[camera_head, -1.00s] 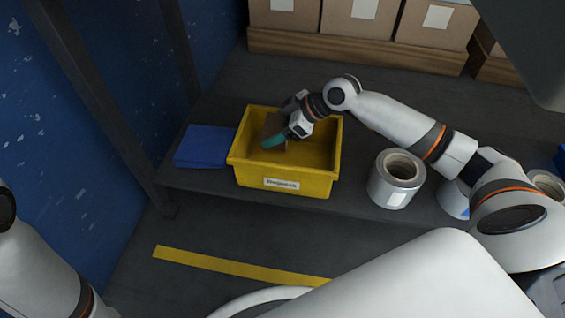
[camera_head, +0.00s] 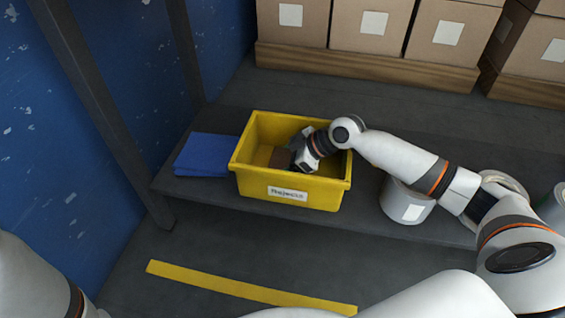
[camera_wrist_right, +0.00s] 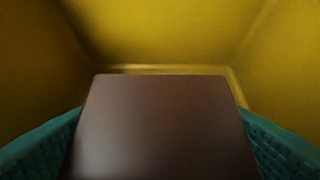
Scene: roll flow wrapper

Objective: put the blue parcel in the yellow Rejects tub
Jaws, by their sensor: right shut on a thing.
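The yellow Rejects tub (camera_head: 318,195) stands on the dark shelf, its label facing me. My right gripper (camera_head: 291,160) reaches down inside the tub, shut on a brown box-shaped parcel (camera_head: 280,157). In the right wrist view the brown parcel (camera_wrist_right: 160,125) fills the space between the two teal fingers, with yellow tub walls (camera_wrist_right: 160,30) around it. Whether the parcel touches the tub floor I cannot tell. The held parcel looks brown, not blue. A flat blue thing (camera_head: 207,155) lies on the shelf just left of the tub. My left gripper is out of view.
Silver-grey rolls (camera_head: 405,205) stand right of the tub, beneath my right forearm. Cardboard boxes (camera_head: 370,22) sit on a wooden pallet (camera_head: 365,66) at the back. A dark post (camera_head: 110,120) and blue wall (camera_head: 40,150) bound the left. A yellow floor line (camera_head: 250,290) runs in front.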

